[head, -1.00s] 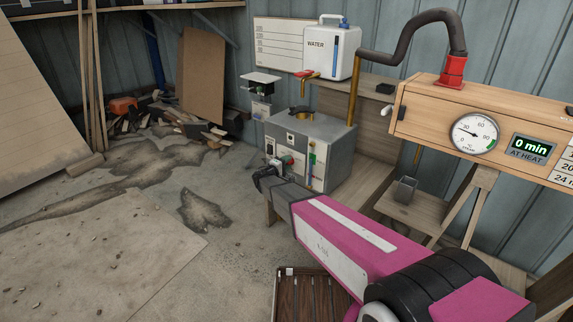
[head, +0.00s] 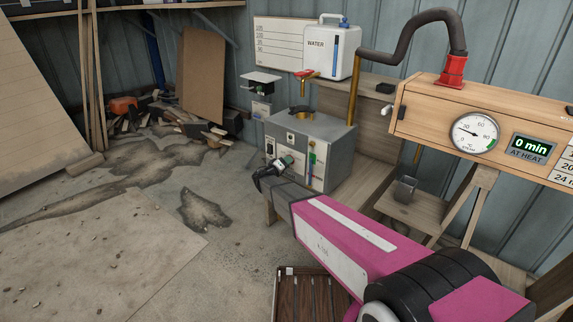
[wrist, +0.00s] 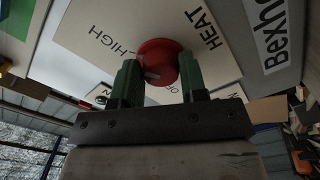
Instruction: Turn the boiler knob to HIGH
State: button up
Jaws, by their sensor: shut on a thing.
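The boiler (head: 322,135) is a grey metal box on a wooden stand, with its control panel facing me. In the wrist view the red boiler knob (wrist: 157,54) sits on a white label with HEAT and HIGH printed around it; other lettering by the fingers is partly hidden. A grey mark shows on the lower part of the knob, and its exact setting is hard to read. My gripper (wrist: 158,76) has its green fingers on both sides of the knob and is shut on it. In the head view my gripper (head: 284,163) is at the boiler's front and hides the knob.
A white water container (head: 331,52) stands behind the boiler. A wooden steam box (head: 480,115) with a dial and display stands at the right. A slatted brown item (head: 310,298) lies below my arm. Open floor (head: 110,255) is at the left.

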dwell(0.3)
jog(key=o, duration=0.9)
jog(key=shift+s, duration=0.1)
jog(key=v, duration=1)
jog(key=shift+s+a, duration=0.25)
jog(key=shift+a, duration=0.05)
jog(key=shift+d, duration=0.1)
